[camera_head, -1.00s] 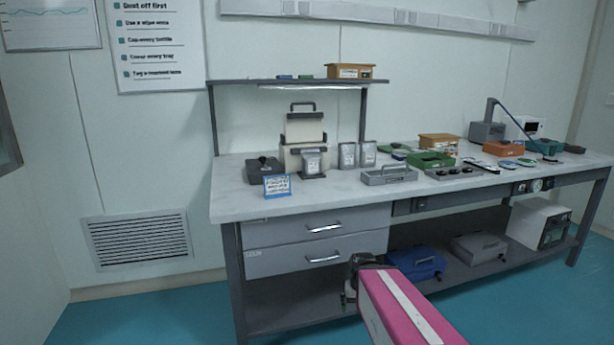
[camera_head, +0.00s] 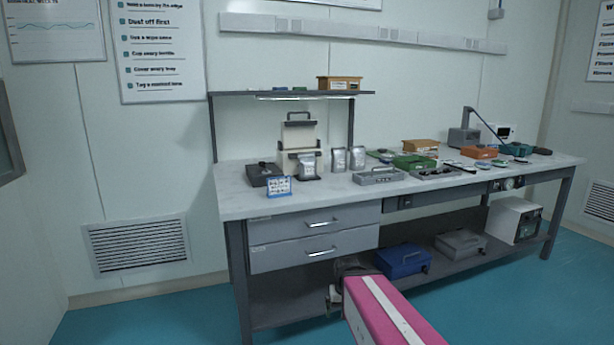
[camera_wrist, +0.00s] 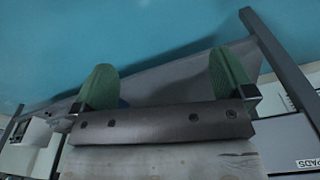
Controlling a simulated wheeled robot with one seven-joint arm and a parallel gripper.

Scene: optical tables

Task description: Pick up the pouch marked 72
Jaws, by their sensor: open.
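Three silvery pouches stand on the bench top in the head view: a front pouch (camera_head: 308,165) by a dark stand, a middle pouch (camera_head: 338,160) and a right pouch (camera_head: 357,157). Their markings are too small to read, so I cannot tell which is 72. My gripper (camera_head: 338,302) is low in front of the bench, below the table top and well away from the pouches. In the wrist view my gripper (camera_wrist: 165,82) shows two green fingers spread apart with nothing between them.
The bench (camera_head: 235,203) has drawers and a lower shelf with a blue case (camera_head: 402,261) and a grey case (camera_head: 461,243). A blue-edged sign (camera_head: 279,187), a dark box (camera_head: 265,174) and a grey tray (camera_head: 378,176) stand near the pouches. Floor in front is clear.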

